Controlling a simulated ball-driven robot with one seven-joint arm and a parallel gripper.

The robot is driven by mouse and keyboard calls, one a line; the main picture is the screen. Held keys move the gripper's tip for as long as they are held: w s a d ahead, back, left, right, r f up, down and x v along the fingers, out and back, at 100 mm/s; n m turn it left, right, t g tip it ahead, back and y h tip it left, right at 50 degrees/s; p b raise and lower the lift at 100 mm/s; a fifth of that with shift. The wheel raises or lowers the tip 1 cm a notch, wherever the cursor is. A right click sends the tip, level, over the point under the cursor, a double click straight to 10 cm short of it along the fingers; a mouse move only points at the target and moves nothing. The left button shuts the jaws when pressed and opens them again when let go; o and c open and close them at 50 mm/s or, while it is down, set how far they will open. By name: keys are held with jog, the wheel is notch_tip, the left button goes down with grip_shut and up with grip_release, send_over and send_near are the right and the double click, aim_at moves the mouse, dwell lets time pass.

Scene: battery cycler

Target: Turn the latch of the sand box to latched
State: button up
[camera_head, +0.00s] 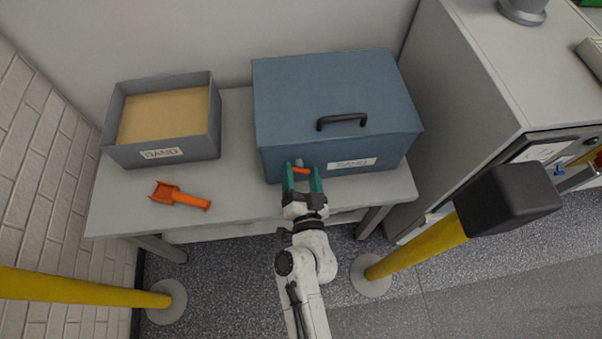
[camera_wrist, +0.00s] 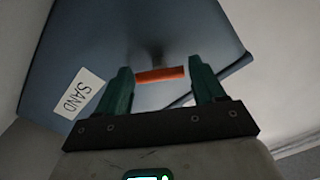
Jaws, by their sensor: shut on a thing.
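The blue-grey sand box (camera_head: 300,100) stands on the table with its lid down and a black handle (camera_head: 342,121) on top. Its front carries a SAND label (camera_head: 352,164), which also shows in the wrist view (camera_wrist: 82,93). The orange latch (camera_head: 301,171) is on the box front, left of the label. It lies crosswise between my green fingers, nearly level in the head view. My gripper (camera_head: 302,173) is shut on the latch at its two ends. In the wrist view, the latch (camera_wrist: 160,74) spans the gap between the fingertips. Its pivot is not clear.
A grey open bin (camera_head: 191,148) of sand (camera_head: 163,115) stands at the left of the table (camera_head: 245,205). An orange scoop (camera_head: 180,196) lies in front of it. Yellow posts (camera_head: 85,289) (camera_head: 420,249) stand left and right of my arm. A grey cabinet (camera_head: 470,90) is at the right.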

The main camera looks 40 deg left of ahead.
jog(key=m, duration=1.1)
jog(key=shift+b, duration=0.3)
jog(key=shift+m, duration=0.3)
jog(key=o, duration=1)
jog(key=shift+o, duration=0.2)
jog(key=b+v, duration=0.2)
jog(key=v, duration=0.9)
